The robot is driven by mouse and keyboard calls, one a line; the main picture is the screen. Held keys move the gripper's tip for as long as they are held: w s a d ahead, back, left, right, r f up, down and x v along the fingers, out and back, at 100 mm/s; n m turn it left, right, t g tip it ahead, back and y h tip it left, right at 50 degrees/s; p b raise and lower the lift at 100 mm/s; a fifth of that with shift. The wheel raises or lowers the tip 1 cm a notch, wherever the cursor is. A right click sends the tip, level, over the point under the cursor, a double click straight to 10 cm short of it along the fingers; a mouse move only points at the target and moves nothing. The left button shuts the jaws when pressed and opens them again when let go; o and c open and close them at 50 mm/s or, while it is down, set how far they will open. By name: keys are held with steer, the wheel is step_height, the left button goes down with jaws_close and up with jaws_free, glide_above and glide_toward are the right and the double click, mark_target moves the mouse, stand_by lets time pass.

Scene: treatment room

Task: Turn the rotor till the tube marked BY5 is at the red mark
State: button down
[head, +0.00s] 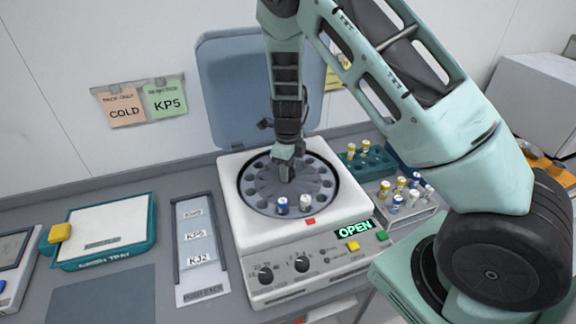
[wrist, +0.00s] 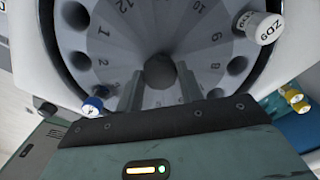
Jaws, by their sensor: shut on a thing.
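The rotor (head: 262,186) is a grey disc with a ring of holes in the open white centrifuge (head: 246,236); its numbered face shows in the wrist view (wrist: 150,22). My gripper (head: 287,167) reaches down to the rotor's centre. In the wrist view its fingers (wrist: 160,90) stand either side of the round hub (wrist: 160,70), shut on it. A blue-capped tube (head: 282,205) and a white-capped tube (head: 306,202) sit at the rotor's front, near the red mark (head: 310,221). The wrist view shows a white-capped tube reading ZD9 (wrist: 262,27). I cannot read BY5 anywhere.
The blue-grey lid (head: 230,90) stands open behind. The front panel display (head: 354,228) reads OPEN. Racks with yellow-, blue- and white-capped tubes (head: 402,208) stand close on the right. A label strip (head: 199,250) lies left of the centrifuge.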

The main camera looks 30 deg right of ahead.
steer(key=shift+w+m, duration=0.1)
steer(key=shift+m, duration=0.2)
stand_by(0.4)
steer(key=c, duration=0.9)
jaws_free()
step_height(320, 180, up, 18)
steer(key=b, duration=0.2)
steer(key=shift+f+b, duration=0.25)
steer(key=shift+b, duration=0.15)
